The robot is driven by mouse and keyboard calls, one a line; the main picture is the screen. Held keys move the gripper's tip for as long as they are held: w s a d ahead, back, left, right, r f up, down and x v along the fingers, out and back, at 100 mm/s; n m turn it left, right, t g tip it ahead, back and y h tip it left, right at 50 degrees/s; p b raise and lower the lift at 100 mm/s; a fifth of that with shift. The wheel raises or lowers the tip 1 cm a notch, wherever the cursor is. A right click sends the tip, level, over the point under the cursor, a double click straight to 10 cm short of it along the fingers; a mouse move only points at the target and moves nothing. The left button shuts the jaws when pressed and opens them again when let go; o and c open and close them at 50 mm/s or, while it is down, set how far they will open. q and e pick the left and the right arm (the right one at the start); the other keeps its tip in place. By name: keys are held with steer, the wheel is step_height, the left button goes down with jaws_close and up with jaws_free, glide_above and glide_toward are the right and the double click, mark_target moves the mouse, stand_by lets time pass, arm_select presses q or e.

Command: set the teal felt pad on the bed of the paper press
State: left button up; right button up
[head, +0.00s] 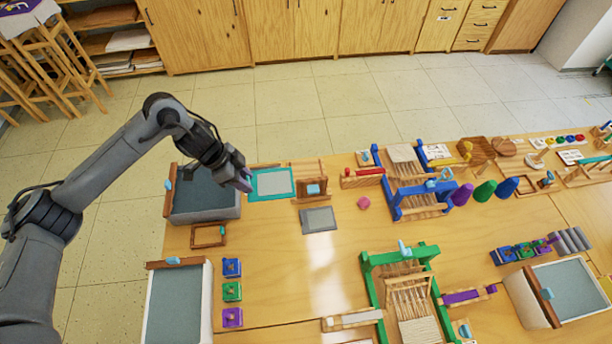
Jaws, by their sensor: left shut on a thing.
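The teal felt pad (286,193) is a flat teal rectangle with a pale grey rectangle covering its middle. It is at the back left of the table. My left gripper (247,184) is at its left edge, shut on it. The fingertips are small here, and I cannot tell whether the pad is lifted off the table. Just right of the pad is a small wooden frame with a light-blue block (313,188), which looks like the paper press. A grey slab (318,220) lies in front of that frame. My right gripper is not in view.
A grey-blue vat (205,201) stands left of the pad, under my left gripper's arm. A small wooden frame (208,236) lies in front of the vat. The middle of the table is bare.

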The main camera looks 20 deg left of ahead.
arm_select(q)
step_height(320, 180, down, 23)
steer(key=b, duration=0.6)
steer(key=shift+f+b, duration=0.4)
steer(key=shift+f, duration=1.95)
